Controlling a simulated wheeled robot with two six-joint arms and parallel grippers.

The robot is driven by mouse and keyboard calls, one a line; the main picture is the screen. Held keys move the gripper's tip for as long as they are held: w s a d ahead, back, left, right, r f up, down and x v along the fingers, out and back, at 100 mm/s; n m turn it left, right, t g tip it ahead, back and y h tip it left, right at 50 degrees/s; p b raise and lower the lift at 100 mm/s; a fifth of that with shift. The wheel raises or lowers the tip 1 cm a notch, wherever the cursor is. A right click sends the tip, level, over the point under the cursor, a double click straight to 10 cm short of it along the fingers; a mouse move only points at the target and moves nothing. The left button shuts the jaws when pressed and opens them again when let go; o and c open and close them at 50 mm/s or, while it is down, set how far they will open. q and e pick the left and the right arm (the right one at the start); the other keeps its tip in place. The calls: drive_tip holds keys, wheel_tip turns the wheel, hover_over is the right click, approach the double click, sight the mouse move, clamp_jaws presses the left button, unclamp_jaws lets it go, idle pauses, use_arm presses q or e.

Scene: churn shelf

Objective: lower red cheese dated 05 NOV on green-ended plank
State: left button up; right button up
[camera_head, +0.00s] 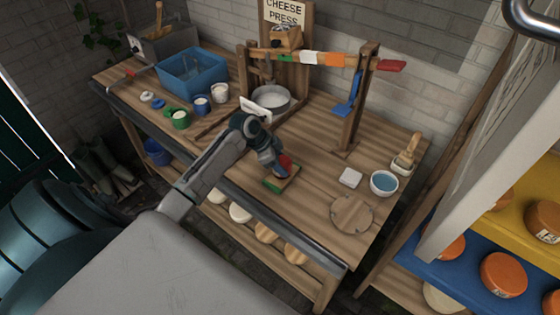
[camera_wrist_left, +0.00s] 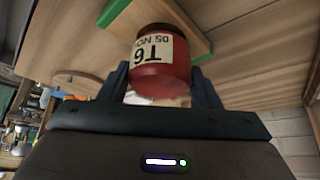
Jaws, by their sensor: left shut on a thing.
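The red cheese (camera_wrist_left: 160,78) carries a pale label that reads T6 and 05 NOV, upside down in the left wrist view. My left gripper (camera_wrist_left: 160,88) is shut on it, with a dark finger on each side. In the head view the cheese (camera_head: 286,164) shows as a small red patch, partly hidden by my left gripper (camera_head: 278,160). The green-ended plank (camera_head: 283,182) lies on the bench under the cheese. It also shows behind the cheese in the left wrist view (camera_wrist_left: 178,14). I cannot tell whether cheese and plank touch. My right gripper is out of view.
A white block (camera_head: 350,178), a bowl of blue liquid (camera_head: 384,183) and a round board (camera_head: 352,214) stand right of the plank. The cheese press (camera_head: 290,60), a blue tub (camera_head: 190,72) and several small pots stand behind. Orange cheeses (camera_head: 503,273) sit on shelves at right.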

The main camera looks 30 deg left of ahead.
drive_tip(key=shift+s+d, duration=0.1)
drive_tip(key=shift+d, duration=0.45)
use_arm(q)
drive_tip(key=shift+f, duration=0.25)
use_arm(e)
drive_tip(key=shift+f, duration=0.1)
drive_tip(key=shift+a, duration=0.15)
use_arm(q)
drive_tip(key=shift+f+b, duration=0.25)
drive_tip(key=shift+b, duration=0.05)
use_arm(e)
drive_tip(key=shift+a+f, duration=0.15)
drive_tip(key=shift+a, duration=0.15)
use_arm(q)
drive_tip(key=o, duration=0.9)
drive_tip(key=shift+o, duration=1.3)
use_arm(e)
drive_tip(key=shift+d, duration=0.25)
